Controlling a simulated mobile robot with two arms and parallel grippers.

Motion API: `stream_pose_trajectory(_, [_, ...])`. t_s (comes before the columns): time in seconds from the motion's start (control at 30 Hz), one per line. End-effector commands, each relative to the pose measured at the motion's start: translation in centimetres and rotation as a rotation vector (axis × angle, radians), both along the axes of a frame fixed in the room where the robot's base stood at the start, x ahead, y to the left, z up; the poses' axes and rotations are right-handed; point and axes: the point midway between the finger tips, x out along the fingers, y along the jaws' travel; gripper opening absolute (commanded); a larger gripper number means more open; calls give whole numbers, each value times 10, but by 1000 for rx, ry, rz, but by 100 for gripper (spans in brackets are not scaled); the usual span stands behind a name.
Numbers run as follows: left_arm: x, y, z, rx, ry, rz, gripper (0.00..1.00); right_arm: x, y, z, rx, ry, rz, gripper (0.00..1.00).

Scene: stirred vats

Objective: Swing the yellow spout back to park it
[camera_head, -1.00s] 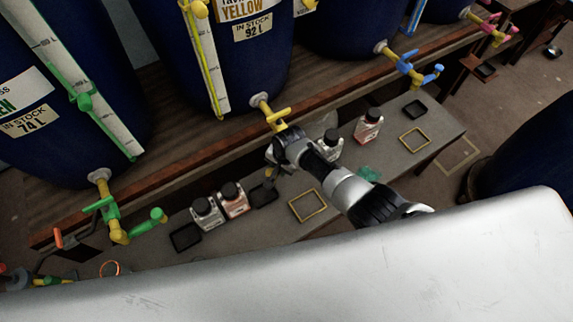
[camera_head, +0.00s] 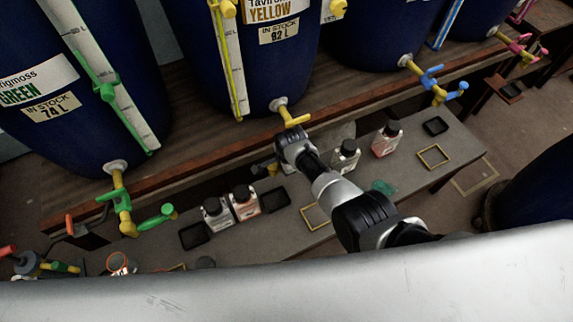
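The yellow vat (camera_head: 272,62) stands at the back centre. Its yellow tap (camera_head: 291,117) sticks out low at the front over the grey bench. My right arm comes in from the lower right, and its gripper (camera_head: 264,168) is just below and left of the tap. The wrist hides most of the fingers, so their opening is unclear. A small yellowish piece shows by the fingertips. The spout's outlet is largely hidden behind my wrist, and I cannot tell if the gripper touches it. My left gripper is not in view.
On the grey bench (camera_head: 330,232) stand several black-capped bottles, including a clear one (camera_head: 345,156) and a pink one (camera_head: 387,139) right of my wrist. The green tap (camera_head: 123,205) is at the left, the blue tap (camera_head: 437,84) at the right. A yellow frame (camera_head: 433,155) lies near the bench's right end.

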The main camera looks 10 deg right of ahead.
Motion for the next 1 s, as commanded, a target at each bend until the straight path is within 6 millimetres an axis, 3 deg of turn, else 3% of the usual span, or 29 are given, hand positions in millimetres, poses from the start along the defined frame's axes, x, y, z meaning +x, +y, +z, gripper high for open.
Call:
stream_pose_trajectory(0.3, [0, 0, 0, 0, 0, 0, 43, 2, -1, 2, 1, -5, -8, 0])
stream_pose_trajectory(0.33, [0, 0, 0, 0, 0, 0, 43, 2, -1, 2, 1, -5, -8, 30])
stream_pose_trajectory(0.5, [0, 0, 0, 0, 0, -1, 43, 2, -1, 1, 1, -4, -6, 53])
stream_pose_trajectory(0.8, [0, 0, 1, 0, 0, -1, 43, 1, 0, 2, 1, -2, -4, 53])
stream_pose_trajectory(1.0, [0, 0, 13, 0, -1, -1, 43, -1, -1, 12, 1, -2, -4, 53])
